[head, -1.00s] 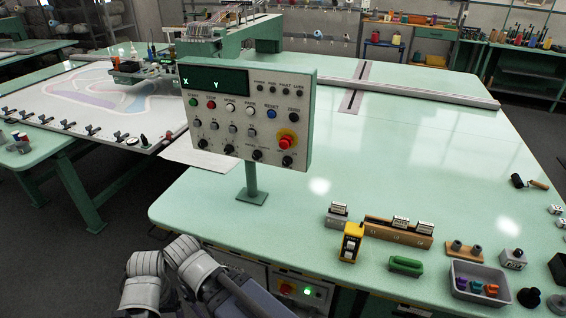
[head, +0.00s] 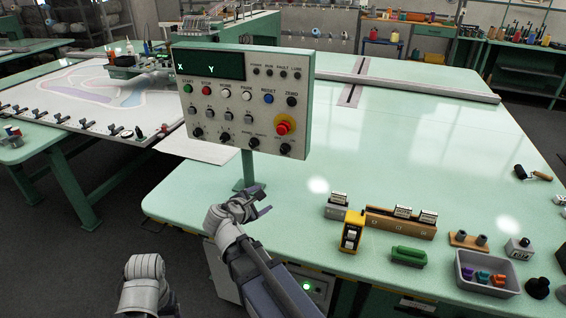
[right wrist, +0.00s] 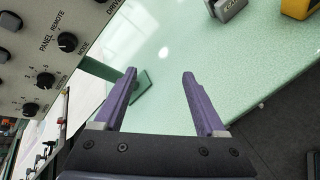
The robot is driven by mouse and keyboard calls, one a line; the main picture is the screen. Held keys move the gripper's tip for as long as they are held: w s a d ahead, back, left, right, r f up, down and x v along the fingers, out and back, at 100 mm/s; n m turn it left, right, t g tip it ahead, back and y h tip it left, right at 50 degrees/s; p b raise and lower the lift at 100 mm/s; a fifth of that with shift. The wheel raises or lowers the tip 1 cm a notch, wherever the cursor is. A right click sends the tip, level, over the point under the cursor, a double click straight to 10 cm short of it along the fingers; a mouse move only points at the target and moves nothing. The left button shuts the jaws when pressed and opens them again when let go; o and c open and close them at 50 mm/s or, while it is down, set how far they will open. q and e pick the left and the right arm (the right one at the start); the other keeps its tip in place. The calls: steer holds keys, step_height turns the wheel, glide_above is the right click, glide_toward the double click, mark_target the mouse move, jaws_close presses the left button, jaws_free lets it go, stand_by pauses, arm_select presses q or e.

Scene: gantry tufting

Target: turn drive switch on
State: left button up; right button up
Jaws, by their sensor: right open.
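The control panel (head: 236,100) stands on a post at the near left corner of the green table. Its bottom row holds black knobs. The rightmost knob (head: 285,149), below the red emergency button (head: 284,125), is likely the drive switch; its setting is too small to read. In the right wrist view, a partly cut-off drive label (right wrist: 112,3) shows beside the panel/remote mode knob (right wrist: 68,42). My right gripper (head: 266,200) is open and empty, below the panel and close to its post; its fingers also show in the right wrist view (right wrist: 160,75). My left gripper's fingers are not visible.
The post's foot (right wrist: 142,86) is close by the right gripper. A yellow device (head: 351,232), a wooden block with counters (head: 385,223), a green handle (head: 408,257) and a grey bin (head: 487,272) stand along the near edge. The table's middle is clear. A green lamp (head: 306,287) glows on the cabinet below.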

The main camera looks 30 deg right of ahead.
mark_target(284, 151)
steer(key=shift+w+d+r+n+t+h+b, duration=0.55)
steer(key=shift+w+d+r+n, duration=0.55)
steer(key=shift+w+d+n, duration=0.85)
steer(key=shift+w+d+r+n+t+h+b, duration=0.2)
steer(key=shift+w+d+r+n+t+h, duration=0.55)
steer(key=shift+w+d+r+n, duration=1.25)
steer(key=shift+w+d+r+n+t+h+b, duration=0.35)
steer(key=shift+w+d+n+t, duration=0.8)
steer(key=shift+d, duration=1.55)
steer(key=shift+s+f+g, duration=0.1)
steer(key=shift+s+g, duration=0.1)
steer(key=shift+g, duration=0.05)
jaws_close()
